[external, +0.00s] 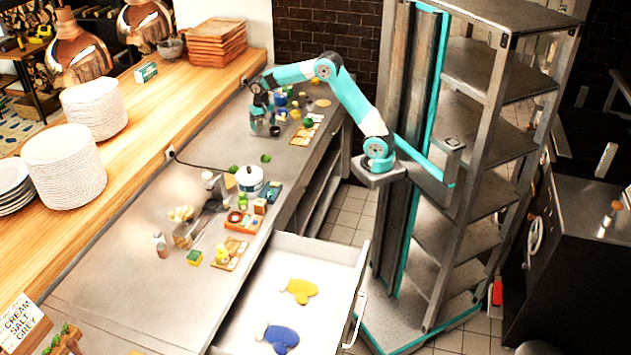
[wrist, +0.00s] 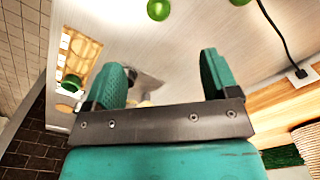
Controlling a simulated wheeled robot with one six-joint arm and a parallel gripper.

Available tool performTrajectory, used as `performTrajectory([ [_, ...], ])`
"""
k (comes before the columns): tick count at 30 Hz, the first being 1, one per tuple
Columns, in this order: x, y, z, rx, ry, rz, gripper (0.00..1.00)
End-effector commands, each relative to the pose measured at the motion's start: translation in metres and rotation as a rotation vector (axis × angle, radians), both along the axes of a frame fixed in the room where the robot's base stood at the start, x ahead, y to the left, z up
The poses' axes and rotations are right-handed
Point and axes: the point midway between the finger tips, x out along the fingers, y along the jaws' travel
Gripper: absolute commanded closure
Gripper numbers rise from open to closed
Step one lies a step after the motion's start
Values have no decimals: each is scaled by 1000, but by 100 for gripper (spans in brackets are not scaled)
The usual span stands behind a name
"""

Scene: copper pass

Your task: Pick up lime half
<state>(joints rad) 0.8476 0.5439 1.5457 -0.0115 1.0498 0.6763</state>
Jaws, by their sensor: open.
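A round green piece (external: 265,158), which looks like the lime half, lies on the steel counter (external: 130,270) in front of my gripper (external: 262,122) in the external view. A second small green piece (external: 233,169) lies to its left. In the wrist view, a round green piece (wrist: 158,10) shows at the top edge, beyond the fingertips, and another is cut off to its right. I cannot tell for sure which is the lime half. My gripper (wrist: 160,78) is open, with both fingers apart. A grey, blurred object shows behind the fingers.
Jars and bottles (external: 281,100) and a board of food (external: 305,131) crowd the counter beside my gripper. A black cord (external: 205,163) runs across the counter. An open drawer holds yellow and blue mitts.

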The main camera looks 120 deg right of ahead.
Motion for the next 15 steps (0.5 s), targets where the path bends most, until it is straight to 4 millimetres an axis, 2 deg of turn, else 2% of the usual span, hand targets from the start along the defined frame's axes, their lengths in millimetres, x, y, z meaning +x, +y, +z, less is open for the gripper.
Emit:
performTrajectory([
  [1, -6, -11, -2, 0, 4, -36, 19],
  [5, -10, -18, -16, 1, 9, -67, 19],
  [15, -9, -16, -90, 3, 10, -60, 19],
])
